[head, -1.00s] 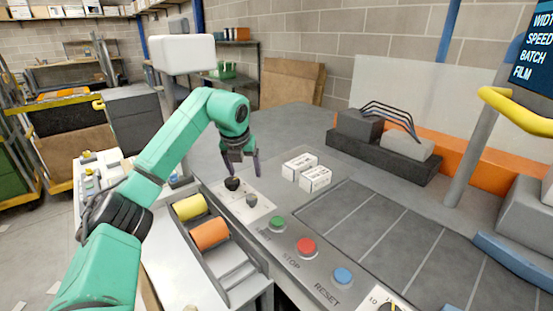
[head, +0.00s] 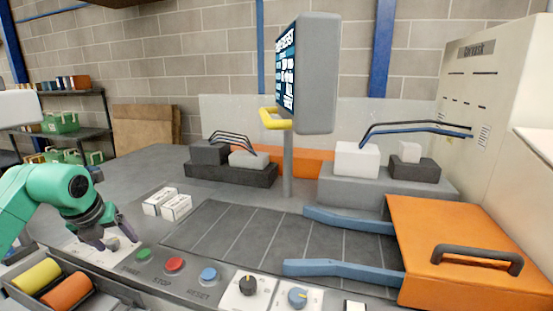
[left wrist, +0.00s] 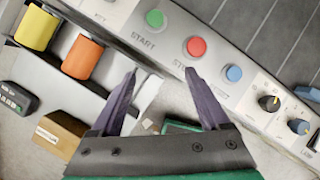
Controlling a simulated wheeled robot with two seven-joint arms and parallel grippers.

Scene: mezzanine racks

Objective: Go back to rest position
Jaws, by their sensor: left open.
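My left gripper (head: 121,243) is at the lower left of the head view, over the left end of the control panel, beside a small grey knob (head: 112,244). In the left wrist view the gripper (left wrist: 160,72) is open, its two dark fingers apart with nothing held between them. The fingers point toward the green START button (left wrist: 155,18) and red STOP button (left wrist: 196,47) without visibly holding either. My right gripper is in neither view.
Yellow (head: 38,275) and orange (head: 68,291) rolls lie in a holder below the gripper. White boxes (head: 176,207) stand behind the panel. A screen on a post (head: 306,72), blue rails (head: 345,268) and an orange hood (head: 450,235) occupy the right. The dark conveyor bed (head: 250,232) is clear.

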